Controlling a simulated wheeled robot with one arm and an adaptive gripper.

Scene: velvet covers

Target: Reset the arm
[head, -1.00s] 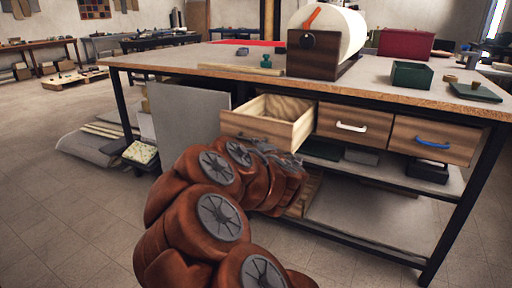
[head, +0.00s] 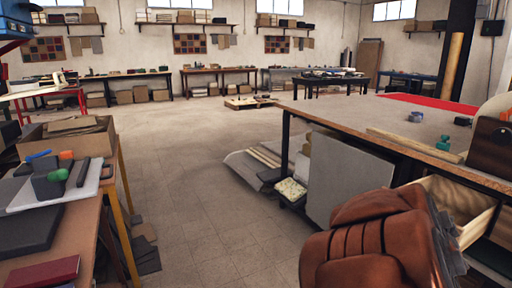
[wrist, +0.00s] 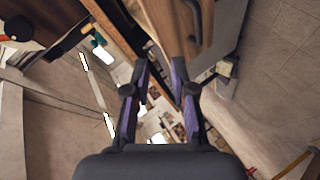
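My reddish-brown arm fills the lower right of the head view, folded in front of the workbench (head: 372,120). My gripper (wrist: 161,72) shows in the wrist view with its two dark, purple-sided fingers apart and nothing between them. In the head view the fingertips cannot be made out behind the arm. An open wooden drawer (head: 455,208) juts from the workbench just right of the arm, partly hidden by it. In the wrist view a wooden surface with a dark handle (wrist: 194,18) is close to the fingers.
A grey panel (head: 345,180) leans under the workbench. A side table at left holds a cardboard box (head: 92,140), a grey tray and a red book (head: 42,272). The tiled floor between is open, with a pallet (head: 250,102) farther back.

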